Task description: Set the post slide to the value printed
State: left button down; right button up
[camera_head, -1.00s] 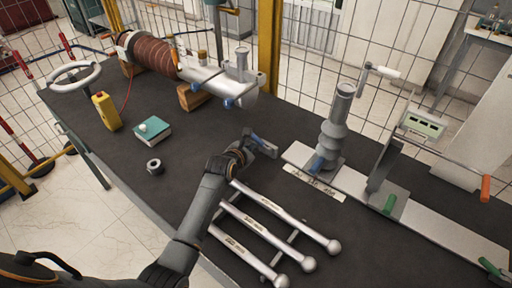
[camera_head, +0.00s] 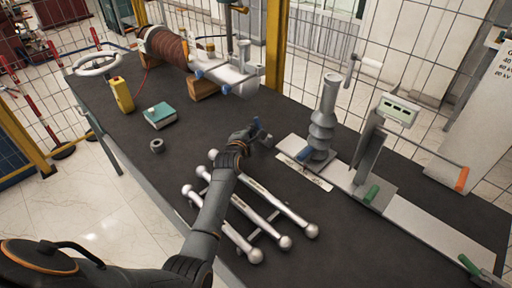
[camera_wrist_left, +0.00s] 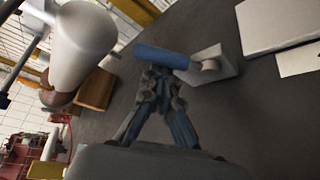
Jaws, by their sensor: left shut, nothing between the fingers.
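A pale rail plate (camera_head: 425,229) lies on the right of the black table. A grey ribbed post (camera_head: 322,120) stands at its left end, with a blue grip at its foot. My left gripper (camera_head: 250,132) is left of the post, shut and empty. A blue cylinder (camera_wrist_left: 160,57) and small grey block (camera_wrist_left: 212,66) show at its fingertips; contact is unclear.
Several silver ball-ended rods (camera_head: 262,209) lie under my left forearm. A ring nut (camera_head: 157,146), teal book (camera_head: 160,115) and yellow box (camera_head: 122,95) are at left. A copper-wound transformer (camera_head: 167,47) rests at the back. Bare table lies between.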

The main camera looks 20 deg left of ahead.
aim_at(316, 155)
jog(key=k+l, duration=0.15)
jog(key=k, duration=0.25)
jog(key=k+l, duration=0.1)
jog(key=k, duration=0.3)
